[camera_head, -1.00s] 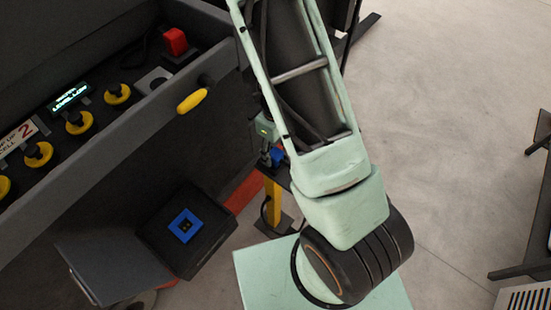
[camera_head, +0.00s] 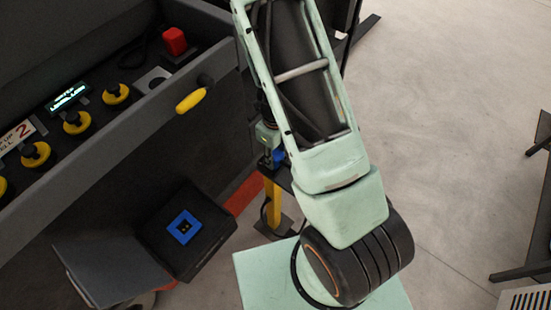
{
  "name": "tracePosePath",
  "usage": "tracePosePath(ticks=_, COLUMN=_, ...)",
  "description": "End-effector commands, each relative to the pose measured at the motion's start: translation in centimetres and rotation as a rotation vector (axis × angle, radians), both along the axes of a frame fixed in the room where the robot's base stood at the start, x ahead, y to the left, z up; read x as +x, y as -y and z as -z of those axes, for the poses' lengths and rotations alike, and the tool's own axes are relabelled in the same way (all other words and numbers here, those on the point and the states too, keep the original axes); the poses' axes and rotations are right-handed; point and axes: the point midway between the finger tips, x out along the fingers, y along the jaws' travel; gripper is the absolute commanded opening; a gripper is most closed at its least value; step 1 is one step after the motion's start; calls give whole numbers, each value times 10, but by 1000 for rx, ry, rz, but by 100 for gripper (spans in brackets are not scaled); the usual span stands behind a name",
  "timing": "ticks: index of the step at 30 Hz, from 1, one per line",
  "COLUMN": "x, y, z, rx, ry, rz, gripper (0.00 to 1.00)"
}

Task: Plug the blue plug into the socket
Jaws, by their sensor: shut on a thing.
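The socket (camera_head: 172,224) is a blue square frame with a dark centre, set in the top of a black box at lower centre-left. My gripper (camera_head: 268,157) is up and to the right of it, partly hidden behind my own arm. A small blue piece, the blue plug (camera_head: 278,157), shows at the gripper's end. The gripper is shut on it, and the two are clearly apart from the socket. The fingers and the plug's far side are too small and covered to make out.
The black box (camera_head: 212,243) has a grey open lid (camera_head: 105,270) on its left. A dark control panel (camera_head: 125,140) with yellow-ringed knobs, a red button (camera_head: 174,41) and a yellow handle (camera_head: 191,101) fills the upper left. A yellow post (camera_head: 272,195) stands below the gripper.

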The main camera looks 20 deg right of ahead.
Motion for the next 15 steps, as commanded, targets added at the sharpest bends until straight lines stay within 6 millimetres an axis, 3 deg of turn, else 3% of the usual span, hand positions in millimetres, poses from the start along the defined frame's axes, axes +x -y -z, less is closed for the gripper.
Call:
tracePosePath(ticks=8, x=0, y=0, z=-2, rx=0, ry=1, rz=0, gripper=10)
tracePosePath(ticks=15, x=1, y=-1, z=-24, rx=0, ry=4, rz=-2, gripper=10)
